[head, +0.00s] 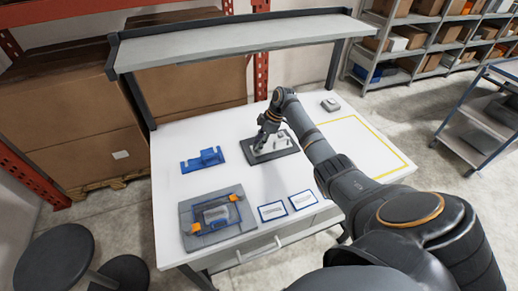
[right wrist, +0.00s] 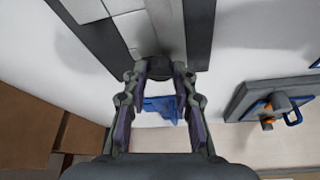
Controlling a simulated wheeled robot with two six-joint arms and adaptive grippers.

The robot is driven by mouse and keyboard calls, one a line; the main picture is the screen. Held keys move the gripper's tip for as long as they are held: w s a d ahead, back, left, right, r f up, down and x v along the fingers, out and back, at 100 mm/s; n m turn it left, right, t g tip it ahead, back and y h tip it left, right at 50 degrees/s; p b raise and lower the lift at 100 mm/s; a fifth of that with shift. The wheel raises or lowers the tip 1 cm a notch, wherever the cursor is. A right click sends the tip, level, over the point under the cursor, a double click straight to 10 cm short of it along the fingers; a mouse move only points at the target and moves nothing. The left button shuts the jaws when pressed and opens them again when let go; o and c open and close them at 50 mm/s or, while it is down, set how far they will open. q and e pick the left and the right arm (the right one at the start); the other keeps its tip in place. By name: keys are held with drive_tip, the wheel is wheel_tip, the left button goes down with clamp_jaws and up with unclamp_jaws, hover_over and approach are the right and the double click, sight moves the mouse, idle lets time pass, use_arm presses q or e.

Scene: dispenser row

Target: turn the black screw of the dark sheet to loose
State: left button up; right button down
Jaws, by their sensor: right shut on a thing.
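The dark sheet (head: 286,151) lies on the white table below my right gripper, with pale pieces on it. My right gripper (head: 263,138) points down at its left part. In the right wrist view, the gripper (right wrist: 160,75) is shut on a dark rounded piece, the black screw (right wrist: 158,67), between its fingertips. The dark sheet's bars (right wrist: 198,35) show at the top there. The screw is hidden by the gripper in the head view, and its turn angle cannot be told. My left gripper is not in view.
A blue bracket (head: 202,160) lies left of the sheet. A grey fixture with orange clamps (head: 218,213) is at the front left, beside two blue-framed cards (head: 272,211). A shelf (head: 235,40) spans the back above the table. The yellow-outlined area (head: 370,145) at right looks free.

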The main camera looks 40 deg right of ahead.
drive_tip(key=shift+f+n+g+b, duration=0.25)
drive_tip(key=shift+n+g+b, duration=0.35)
drive_tip(key=shift+n+b, duration=0.9)
drive_tip(key=c, duration=1)
unclamp_jaws()
drive_tip(key=shift+w, duration=0.1)
drive_tip(key=shift+c, duration=0.2)
drive_tip(key=shift+r, duration=0.15)
drive_tip(key=shift+d+r, duration=0.15)
drive_tip(key=shift+r, duration=0.05)
drive_tip(key=w+v, duration=0.1)
drive_tip(key=v, duration=1)
drive_tip(key=shift+s+d, duration=0.25)
drive_tip(key=shift+s, duration=0.25)
